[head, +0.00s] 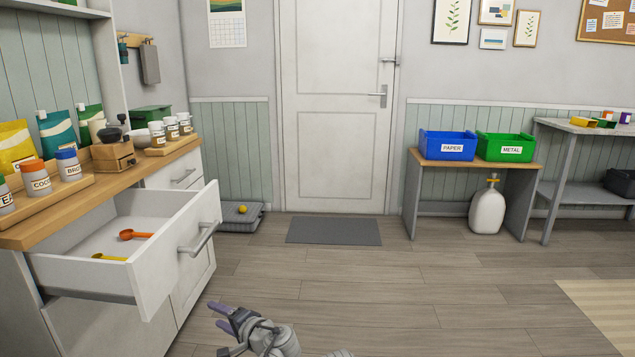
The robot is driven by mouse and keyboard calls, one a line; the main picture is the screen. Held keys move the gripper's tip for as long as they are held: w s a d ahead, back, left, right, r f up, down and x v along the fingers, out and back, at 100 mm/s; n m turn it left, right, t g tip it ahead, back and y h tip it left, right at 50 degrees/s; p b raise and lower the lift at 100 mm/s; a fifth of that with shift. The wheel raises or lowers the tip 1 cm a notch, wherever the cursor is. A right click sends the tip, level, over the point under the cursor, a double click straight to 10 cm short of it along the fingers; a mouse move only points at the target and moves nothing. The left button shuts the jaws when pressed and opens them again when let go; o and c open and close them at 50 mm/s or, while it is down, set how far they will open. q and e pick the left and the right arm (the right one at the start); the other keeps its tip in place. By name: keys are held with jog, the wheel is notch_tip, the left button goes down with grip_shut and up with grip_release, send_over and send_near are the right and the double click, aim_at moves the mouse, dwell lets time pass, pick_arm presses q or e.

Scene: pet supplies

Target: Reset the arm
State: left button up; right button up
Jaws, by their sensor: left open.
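My left gripper (221,318) shows at the bottom of the head view, low over the wooden floor. Its purple-tipped fingers are apart and nothing is between them. It is in front of and to the right of the open drawer (165,262), apart from it. Part of the arm shows at the bottom edge. My right gripper is not in view.
The drawer juts out from the counter at left, holding an orange scoop (134,235) and a yellow scoop (109,257). Jars and bags stand on the counter. A blue bin (447,146) and a green bin (505,148) sit on a bench. The middle floor is clear.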

pick_arm(q)
jog(key=s+d+f+n+g+h, duration=0.1)
jog(key=s+f+n+g+h, duration=0.3)
jog(key=f, duration=0.3)
jog(key=s+f+n+g+h, duration=0.1)
jog(key=s+f+g+h, duration=0.2)
jog(key=s+f, duration=0.35)
jog(key=s+d+f+m+g+h, duration=0.15)
jog(key=s+d, duration=0.25)
jog(key=d, duration=0.4)
jog(key=s+d+f+m+g+h, duration=0.1)
jog(key=s+d+h, duration=0.1)
jog(key=s+d, duration=0.45)
notch_tip(320, 180, up, 36)
jog(key=w+d+p, duration=0.2)
jog(key=p, duration=3.4)
